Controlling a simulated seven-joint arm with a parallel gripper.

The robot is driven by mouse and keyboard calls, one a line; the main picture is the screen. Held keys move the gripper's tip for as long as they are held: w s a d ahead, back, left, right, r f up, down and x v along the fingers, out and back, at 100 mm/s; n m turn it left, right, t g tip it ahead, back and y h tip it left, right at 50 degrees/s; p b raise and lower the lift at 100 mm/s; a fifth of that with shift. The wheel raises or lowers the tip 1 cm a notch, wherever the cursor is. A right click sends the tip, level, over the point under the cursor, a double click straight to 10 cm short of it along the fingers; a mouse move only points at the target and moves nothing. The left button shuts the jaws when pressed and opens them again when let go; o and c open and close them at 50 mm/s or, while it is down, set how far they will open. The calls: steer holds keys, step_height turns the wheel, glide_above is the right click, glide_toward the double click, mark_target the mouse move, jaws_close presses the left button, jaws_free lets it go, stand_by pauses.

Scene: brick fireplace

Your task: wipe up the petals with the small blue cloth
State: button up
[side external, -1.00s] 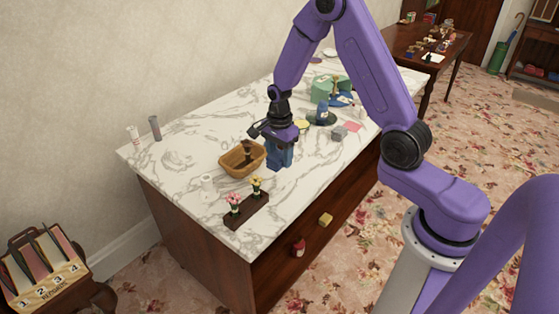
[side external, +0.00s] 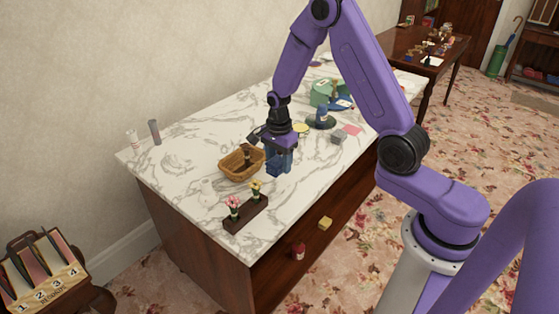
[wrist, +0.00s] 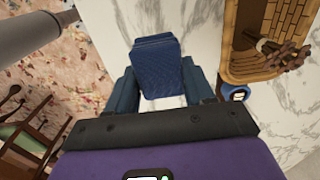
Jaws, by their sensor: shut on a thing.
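My gripper (side external: 279,164) is low over the front part of the marble top, just right of the wicker basket. In the wrist view its two dark blue fingers are closed on the small blue cloth (wrist: 157,66), which looks folded and stands out between them. In the side view the cloth cannot be told apart from the blue fingers. I cannot make out any petals on the marble in either view; the spot under the cloth is hidden.
The wicker basket (side external: 228,168) stands close left of my gripper with a brown item in it. A dark flower stand (side external: 246,214) is near the front edge. A grey block (side external: 339,138), pink square (side external: 352,130) and green object (side external: 320,94) lie behind. Marble at left is mostly clear.

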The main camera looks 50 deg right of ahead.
mark_target(279, 188)
steer(key=shift+f, duration=3.8)
steer(key=shift+d+r, duration=0.15)
steer(key=shift+d, duration=0.65)
steer(key=shift+c, duration=0.5)
steer(key=shift+d, duration=1.3)
steer(key=shift+a, duration=1.3)
steer(key=shift+a+r, duration=0.1)
steer(key=shift+a, duration=0.75)
steer(key=shift+r, duration=3.95)
